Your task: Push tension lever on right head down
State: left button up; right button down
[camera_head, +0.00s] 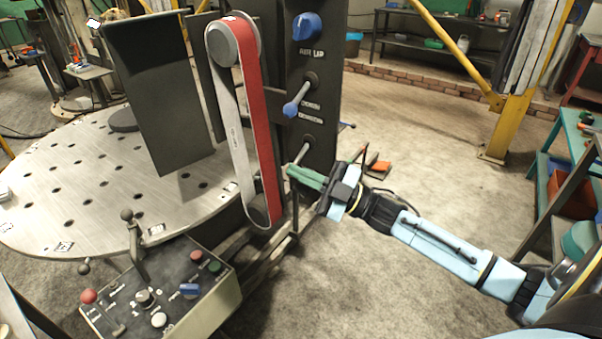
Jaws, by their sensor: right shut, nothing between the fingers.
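The right head is a dark upright panel (322,60) with a red sanding belt (262,130) on its left side. A blue knob (306,27) sits at its top. Below it a lever with a blue handle (297,100) slants down to the left, beside small white lettering that I cannot read clearly. A thin metal lever (302,152) sits lower on the panel. My right gripper (291,171), with green fingers, is shut and empty. Its tips are close to the lower lever and below the blue-handled one; I cannot tell whether they touch anything. My left gripper is out of view.
A round perforated table (60,190) lies left of the belt. A control box (165,290) with buttons and a lever stands at the front. A yellow post (507,125) and teal shelving (550,160) stand on the right. The floor between them and the panel is mostly clear.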

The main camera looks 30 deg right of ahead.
jog(key=v, duration=1.3)
jog(key=shift+s+d, duration=0.1)
jog(key=shift+d, duration=0.05)
